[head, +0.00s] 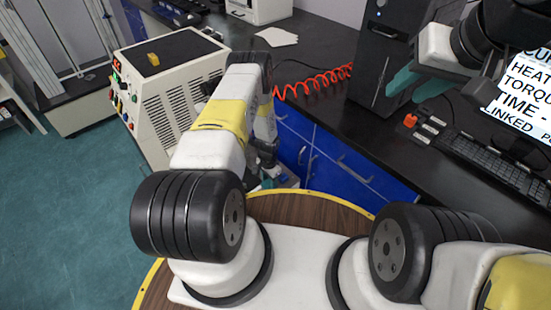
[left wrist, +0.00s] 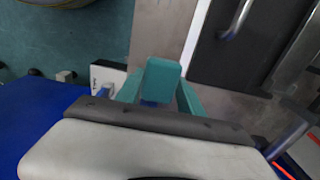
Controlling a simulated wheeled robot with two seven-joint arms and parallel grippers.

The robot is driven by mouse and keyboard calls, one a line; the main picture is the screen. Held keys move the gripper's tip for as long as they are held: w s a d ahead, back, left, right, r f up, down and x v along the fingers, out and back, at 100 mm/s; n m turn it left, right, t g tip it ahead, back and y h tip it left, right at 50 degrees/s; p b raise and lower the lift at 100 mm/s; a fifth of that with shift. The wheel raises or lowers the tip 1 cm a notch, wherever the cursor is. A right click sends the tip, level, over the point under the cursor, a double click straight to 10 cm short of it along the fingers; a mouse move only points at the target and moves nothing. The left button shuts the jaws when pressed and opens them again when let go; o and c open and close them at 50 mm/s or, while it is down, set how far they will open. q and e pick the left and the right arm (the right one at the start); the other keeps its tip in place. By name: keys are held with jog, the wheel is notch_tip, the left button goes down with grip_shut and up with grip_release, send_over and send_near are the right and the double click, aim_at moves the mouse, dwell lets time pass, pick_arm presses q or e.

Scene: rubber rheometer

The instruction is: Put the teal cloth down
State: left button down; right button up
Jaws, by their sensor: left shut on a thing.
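My left gripper (left wrist: 160,92) is shut on a teal piece, which I take to be the teal cloth (left wrist: 161,74). The cloth is close in colour to the teal fingers, so its edges are hard to tell apart. In the head view, my left gripper (head: 268,181) hangs low beyond the round wooden top, beside the blue drawers, mostly hidden by my arm. The cloth cannot be made out clearly there. My right gripper (head: 409,90) has teal fingers standing apart and is empty, above the black bench near the computer tower.
A beige instrument cabinet (head: 165,95) stands on the left. The black bench (head: 330,110) holds a red coiled hose (head: 315,82), a computer tower (head: 385,50), a keyboard (head: 495,165) and a monitor (head: 522,95). Blue drawers (head: 345,165) are below. Green floor is open at left.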

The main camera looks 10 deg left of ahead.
pick_arm(q)
jog(key=shift+f, duration=1)
jog(key=shift+f, duration=0.1)
jog(key=c, duration=1)
grip_release()
jog(key=shift+c, duration=0.2)
